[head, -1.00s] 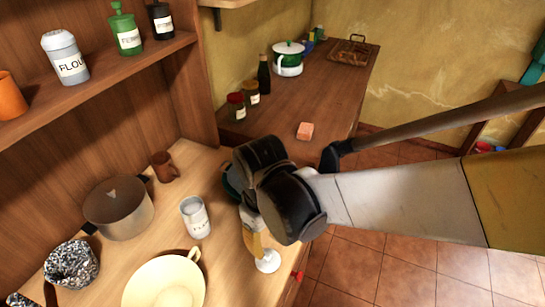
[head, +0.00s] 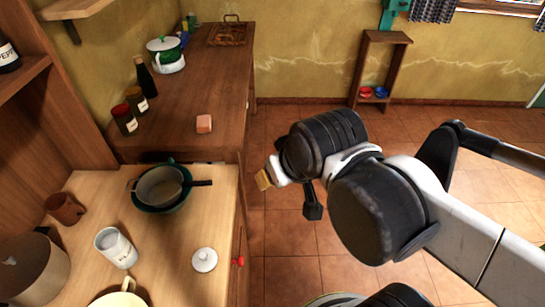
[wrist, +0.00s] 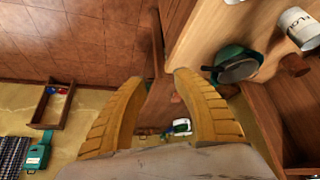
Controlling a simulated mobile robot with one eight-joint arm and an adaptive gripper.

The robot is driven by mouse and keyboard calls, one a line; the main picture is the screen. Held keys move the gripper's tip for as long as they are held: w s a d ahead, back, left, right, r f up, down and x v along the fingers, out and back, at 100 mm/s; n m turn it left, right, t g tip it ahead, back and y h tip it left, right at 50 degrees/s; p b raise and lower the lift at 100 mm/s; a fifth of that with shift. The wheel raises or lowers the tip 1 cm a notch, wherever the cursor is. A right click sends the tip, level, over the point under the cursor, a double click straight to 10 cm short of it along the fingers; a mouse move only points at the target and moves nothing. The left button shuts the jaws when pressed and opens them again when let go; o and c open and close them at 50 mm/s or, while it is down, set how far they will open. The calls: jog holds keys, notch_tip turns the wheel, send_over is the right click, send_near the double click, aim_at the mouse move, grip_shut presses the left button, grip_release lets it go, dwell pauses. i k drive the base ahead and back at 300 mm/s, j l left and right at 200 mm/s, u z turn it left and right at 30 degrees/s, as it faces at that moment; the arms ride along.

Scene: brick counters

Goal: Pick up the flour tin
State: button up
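A white flour tin (head: 116,250) with a printed label stands upright on the light wood counter, with its lid off. In the wrist view the tin (wrist: 298,30) is at the upper right, its label partly readable. A white round lid with a knob (head: 204,260) lies on the counter to the tin's right. My gripper (head: 264,180) is off the counter's right edge, over the floor, well apart from the tin. In the wrist view its yellow fingers (wrist: 158,100) are spread with nothing between them.
A brown mug (head: 65,208) and a big pot (head: 35,268) are to the left. A cream dish (head: 118,300) is in front. The tiled floor (head: 290,235) is open at right.

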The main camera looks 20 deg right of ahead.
aim_at(110, 242)
jog(key=u, duration=1.45)
